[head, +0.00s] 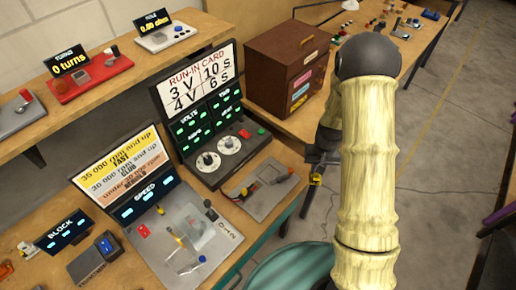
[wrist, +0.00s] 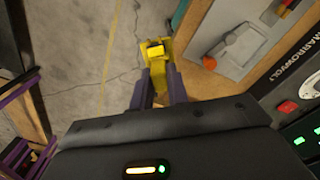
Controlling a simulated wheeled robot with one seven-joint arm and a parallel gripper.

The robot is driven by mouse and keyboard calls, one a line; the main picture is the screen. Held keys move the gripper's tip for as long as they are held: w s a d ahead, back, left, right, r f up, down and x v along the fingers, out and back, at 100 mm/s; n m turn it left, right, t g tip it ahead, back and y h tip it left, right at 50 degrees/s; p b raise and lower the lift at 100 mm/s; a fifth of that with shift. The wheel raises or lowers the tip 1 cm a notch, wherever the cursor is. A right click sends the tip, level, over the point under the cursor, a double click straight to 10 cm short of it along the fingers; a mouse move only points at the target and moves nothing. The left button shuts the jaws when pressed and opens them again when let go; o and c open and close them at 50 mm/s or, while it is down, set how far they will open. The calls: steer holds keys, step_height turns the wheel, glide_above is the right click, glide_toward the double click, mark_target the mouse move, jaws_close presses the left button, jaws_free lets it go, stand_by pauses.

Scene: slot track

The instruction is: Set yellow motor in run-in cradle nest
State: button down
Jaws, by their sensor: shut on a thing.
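My gripper (head: 315,172) is shut on the yellow motor (head: 316,180), in the air just off the bench's right edge. In the wrist view, the yellow motor (wrist: 156,50) shows at the tips of my purple fingers (wrist: 160,78), with bare floor behind it. The grey plate (head: 262,205) that looks like the run-in cradle lies on the bench in front of the run-in card unit, left of my gripper. In the wrist view, this plate (wrist: 232,62) is at upper right, apart from the motor. The nest is too small to make out.
The run-in card unit (head: 205,120) stands behind the plate. The speed tester (head: 185,245) is to its left. A brown drawer cabinet (head: 290,65) stands behind my gripper. A teal round-topped thing (head: 295,268) is below, beside the bench edge.

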steer(key=shift+w+a, duration=0.35)
steer(key=shift+w, duration=0.05)
steer(key=shift+s+a+r, duration=0.1)
steer(key=shift+a+p, duration=0.25)
steer(key=shift+p, duration=0.05)
steer(key=w+a+m+p, duration=0.3)
steer(key=a+m+p, duration=0.4)
steer(key=a, duration=0.7)
steer(key=shift+w+a+p, duration=0.35)
steer(key=shift+a+p, duration=0.05)
steer(key=shift+p, duration=0.35)
steer(key=shift+f+b, duration=2.1)
steer(key=shift+f, duration=0.95)
